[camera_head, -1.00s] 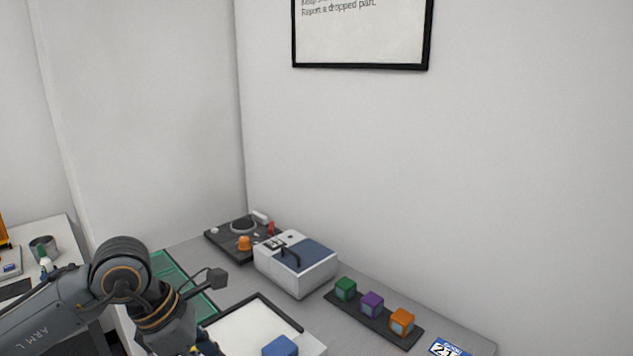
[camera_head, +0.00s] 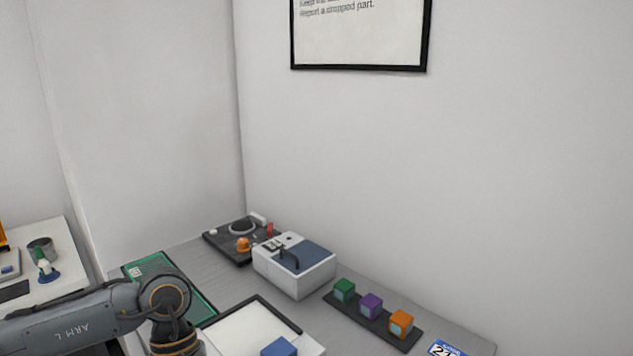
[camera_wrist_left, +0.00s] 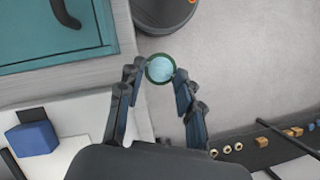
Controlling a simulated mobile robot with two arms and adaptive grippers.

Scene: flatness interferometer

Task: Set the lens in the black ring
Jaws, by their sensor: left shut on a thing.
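My left gripper (camera_wrist_left: 160,72) is shut on a small round lens (camera_wrist_left: 160,69), pale blue with a dark green rim, seen in the left wrist view. The lens sits between the fingertips, above the floor beside the bench edge. In the head view only my left arm shows at lower left; its gripper is out of frame. A dark ring (camera_head: 243,227), probably the black ring, lies on a flat black instrument (camera_head: 222,243) at the back of the bench, well away from my arm. My right gripper is in neither view.
A white and blue box with a handle (camera_head: 294,266) stands next to the instrument. A dark strip (camera_head: 373,321) holds green, purple and orange cubes. A white tray (camera_head: 249,322) with a blue block (camera_head: 279,347) is at the front; a green mat (camera_head: 160,272) lies left.

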